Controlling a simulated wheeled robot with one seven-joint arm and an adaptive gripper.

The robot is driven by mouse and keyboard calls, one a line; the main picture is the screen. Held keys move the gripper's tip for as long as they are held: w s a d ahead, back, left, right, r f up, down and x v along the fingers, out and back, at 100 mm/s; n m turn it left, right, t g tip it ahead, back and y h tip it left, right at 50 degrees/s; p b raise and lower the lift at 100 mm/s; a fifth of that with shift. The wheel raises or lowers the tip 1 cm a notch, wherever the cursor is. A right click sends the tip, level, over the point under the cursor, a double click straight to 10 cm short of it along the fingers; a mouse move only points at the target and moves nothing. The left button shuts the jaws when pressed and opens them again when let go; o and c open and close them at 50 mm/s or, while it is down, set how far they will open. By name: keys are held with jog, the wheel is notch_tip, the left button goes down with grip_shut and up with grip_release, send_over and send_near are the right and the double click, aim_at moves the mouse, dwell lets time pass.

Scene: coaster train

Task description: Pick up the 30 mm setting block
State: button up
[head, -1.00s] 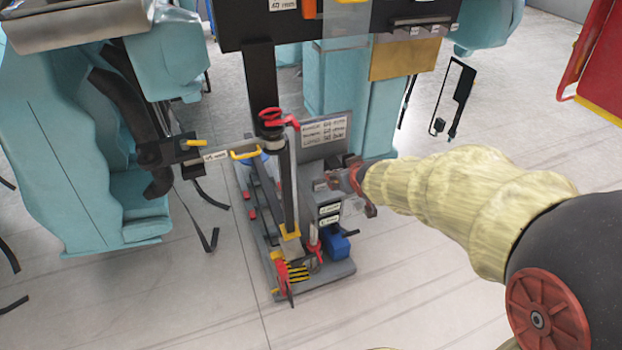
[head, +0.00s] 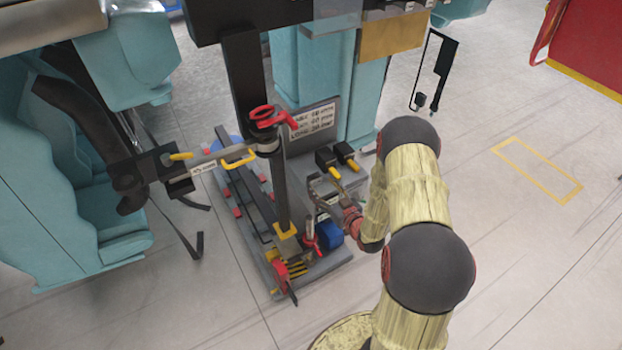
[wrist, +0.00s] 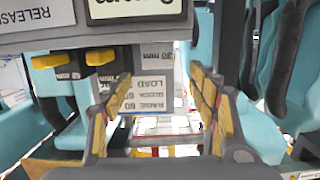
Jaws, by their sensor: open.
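My gripper (head: 322,187) is open on the right side of the grey stand, in front of two black blocks with yellow tabs, the left block (head: 325,159) and the right block (head: 346,154). I cannot tell in the head view which is the 30 mm setting block. In the wrist view my gripper (wrist: 165,100) has its yellow-padded fingers apart, with no object clearly held between them. The block's full outline is unclear.
A dark post with a red knob (head: 268,117) rises from the grey base (head: 310,268). A blue part (head: 330,235) and a yellow-black striped piece (head: 294,270) stand near its front. A printed placard (head: 311,121) stands behind.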

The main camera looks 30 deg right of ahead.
aim_at(316, 179)
jog(key=w+b, duration=0.1)
jog(key=w, duration=0.1)
jog(key=w+f, duration=0.1)
jog(key=w, duration=0.1)
jog(key=w+b, duration=0.1)
jog(key=w, duration=0.1)
jog(key=shift+w+f+b, duration=0.25)
jog(key=shift+w+b, duration=0.05)
jog(key=shift+w, duration=0.1)
jog(key=shift+c, duration=0.5)
grip_shut()
jog(key=shift+r, duration=0.1)
